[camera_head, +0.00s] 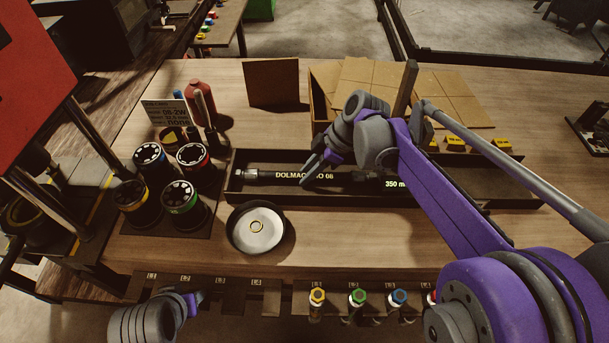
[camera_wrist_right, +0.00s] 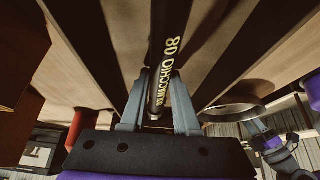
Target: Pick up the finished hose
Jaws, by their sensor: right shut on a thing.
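In the right wrist view the hose (camera_wrist_right: 170,50) runs between the two grey fingers (camera_wrist_right: 158,105). My left gripper (camera_head: 190,300) is at the bottom left, in front of the table edge, away from the hose; its fingers do not show clearly.
A round metal dish (camera_head: 258,230) stands in front of the tray. Several die canisters (camera_head: 185,200) and a red bottle (camera_head: 200,98) are to the left. A cardboard box (camera_head: 322,85) stands behind the tray. Several coloured-top fittings (camera_head: 357,298) line the front rack. A red machine (camera_head: 35,70) is far left.

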